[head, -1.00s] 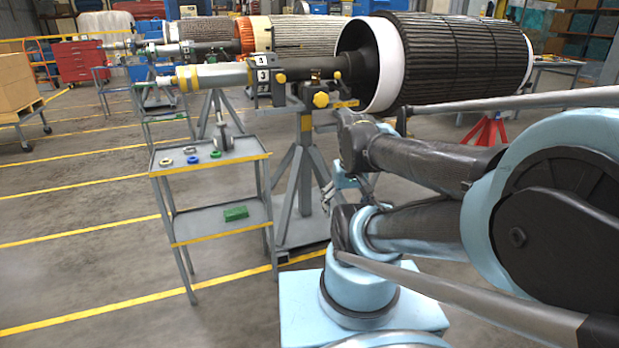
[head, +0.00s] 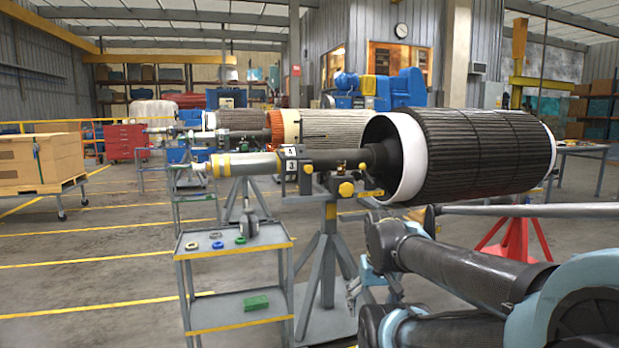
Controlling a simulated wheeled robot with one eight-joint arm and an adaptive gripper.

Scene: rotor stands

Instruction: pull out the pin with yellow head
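A stand (head: 328,250) holds the shaft of a large dark ribbed rotor (head: 480,150) on its head. On that head are a large yellow knob (head: 346,189) facing me and smaller yellow parts beside it, one at the left (head: 308,168) and one at the right (head: 363,166). I cannot tell which of these is the head of the pin. My gripper (head: 354,296) shows only in part, low beside the stand's legs and well below the yellow knobs. My arm partly covers it, and its fingers are too small to read.
A red stand (head: 515,240) is under the rotor's right part. Open floor lies at the left.

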